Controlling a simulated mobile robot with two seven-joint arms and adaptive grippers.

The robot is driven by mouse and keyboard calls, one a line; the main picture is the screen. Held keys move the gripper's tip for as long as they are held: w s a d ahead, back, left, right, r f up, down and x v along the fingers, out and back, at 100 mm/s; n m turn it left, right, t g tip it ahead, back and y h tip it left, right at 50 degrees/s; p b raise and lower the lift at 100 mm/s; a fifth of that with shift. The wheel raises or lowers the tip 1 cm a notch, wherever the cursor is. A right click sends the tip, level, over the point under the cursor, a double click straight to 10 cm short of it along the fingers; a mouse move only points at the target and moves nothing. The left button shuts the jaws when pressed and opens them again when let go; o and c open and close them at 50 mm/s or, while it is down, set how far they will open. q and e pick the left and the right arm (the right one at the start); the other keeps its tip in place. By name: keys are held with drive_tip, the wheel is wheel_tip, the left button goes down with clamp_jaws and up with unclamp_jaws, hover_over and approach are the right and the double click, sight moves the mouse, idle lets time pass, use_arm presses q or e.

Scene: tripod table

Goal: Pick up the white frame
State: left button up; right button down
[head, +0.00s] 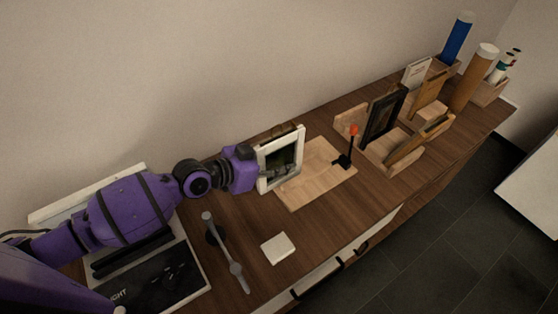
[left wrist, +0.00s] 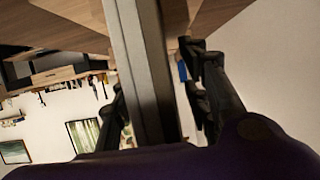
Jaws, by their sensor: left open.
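The white frame (head: 280,141) stands upright on the brown table, at the left end of a light wooden board. It has a dark greenish picture inside. My left gripper (head: 280,172) reaches it from the left, with a finger showing across the frame's lower front. In the left wrist view, the frame's long pale edge (left wrist: 143,60) runs between the two open fingers of my left gripper (left wrist: 162,100). The fingers lie on either side of it; contact cannot be told. The gripper hides part of the frame's lower left. My right gripper is not in view.
On the wooden board (head: 318,178) stands a black stand with a red tip (head: 353,130). A dark frame (head: 383,115) sits in a wooden rack further right. A small white block (head: 278,248) and a grey rod-like object (head: 226,252) lie towards the front.

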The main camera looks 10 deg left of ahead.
sight(280, 142)
use_arm(q)
clamp_jaws()
idle(0.3)
drive_tip(key=shift+s+d+r, duration=0.15)
drive_tip(key=shift+r, duration=0.3)
wheel_tip(280, 142, up, 6)
drive_tip(key=shift+r, duration=0.2)
drive_tip(key=s+d, duration=1.3)
drive_tip(key=d, duration=0.1)
drive_tip(key=shift+s, duration=0.4)
